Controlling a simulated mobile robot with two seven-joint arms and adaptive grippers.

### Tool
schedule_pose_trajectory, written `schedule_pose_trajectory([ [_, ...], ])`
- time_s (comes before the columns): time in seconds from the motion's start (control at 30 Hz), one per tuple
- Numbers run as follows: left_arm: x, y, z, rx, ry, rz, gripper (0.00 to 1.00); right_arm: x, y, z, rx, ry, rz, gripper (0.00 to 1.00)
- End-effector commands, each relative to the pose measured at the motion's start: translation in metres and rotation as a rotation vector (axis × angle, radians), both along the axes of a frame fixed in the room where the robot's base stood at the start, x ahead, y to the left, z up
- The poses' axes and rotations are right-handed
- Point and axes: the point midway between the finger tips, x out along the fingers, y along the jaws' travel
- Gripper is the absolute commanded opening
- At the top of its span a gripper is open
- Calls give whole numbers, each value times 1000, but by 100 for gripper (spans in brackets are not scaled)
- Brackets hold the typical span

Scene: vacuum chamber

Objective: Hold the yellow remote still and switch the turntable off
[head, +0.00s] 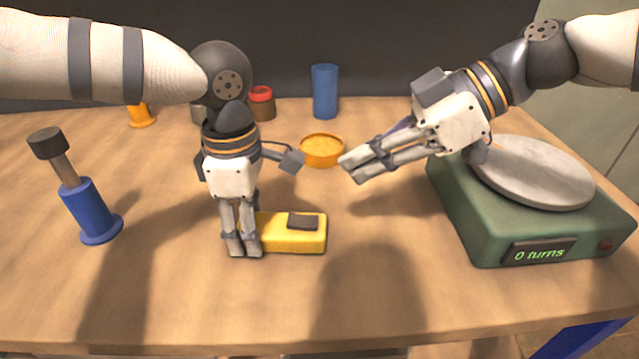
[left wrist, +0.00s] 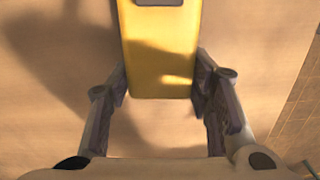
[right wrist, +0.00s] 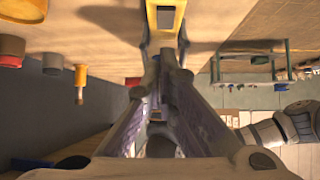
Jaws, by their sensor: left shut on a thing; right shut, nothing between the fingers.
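The yellow remote (head: 270,240) lies flat on the table with a dark rocker or button (head: 303,221) on top. My left gripper (head: 243,253) points down and is shut on the remote's left end; the left wrist view shows the yellow body (left wrist: 160,62) between the fingers. My right gripper (head: 350,172) is shut and empty, in the air above and to the right of the remote. The turntable (head: 455,215) stands at the right, a green base with a grey disc (head: 540,178).
A blue cylinder with a dark-capped rod (head: 84,210) stands at the left. An orange dish (head: 321,152) of yellow contents, a blue cup (head: 325,92), a red-topped jar (head: 262,102) and an orange object (head: 141,117) are behind. The table front is clear.

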Motion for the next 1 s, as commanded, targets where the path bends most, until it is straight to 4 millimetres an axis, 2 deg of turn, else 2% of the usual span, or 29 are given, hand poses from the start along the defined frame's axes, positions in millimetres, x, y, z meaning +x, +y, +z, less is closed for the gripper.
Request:
schedule_pose_trajectory([
  [0.13, 0, 0, -1, 0, 1, 0, 11, 0, 11, -10, -1, 3, 3, 0],
  [0.4, 0, 0, -1, 0, 1, 0, 11, 1, 54, -44, -2, 3, 4, 0],
  [0.53, 0, 0, -1, 0, 1, 0, 11, 2, 69, -55, -1, 3, 1, 0],
  [0.7, 0, 0, -1, 0, 1, 0, 11, 2, 78, -62, 0, 1, 2, 0],
  [1.0, 0, 0, -1, 0, 1, 0, 11, 2, 79, -62, 0, 1, 1, 0],
])
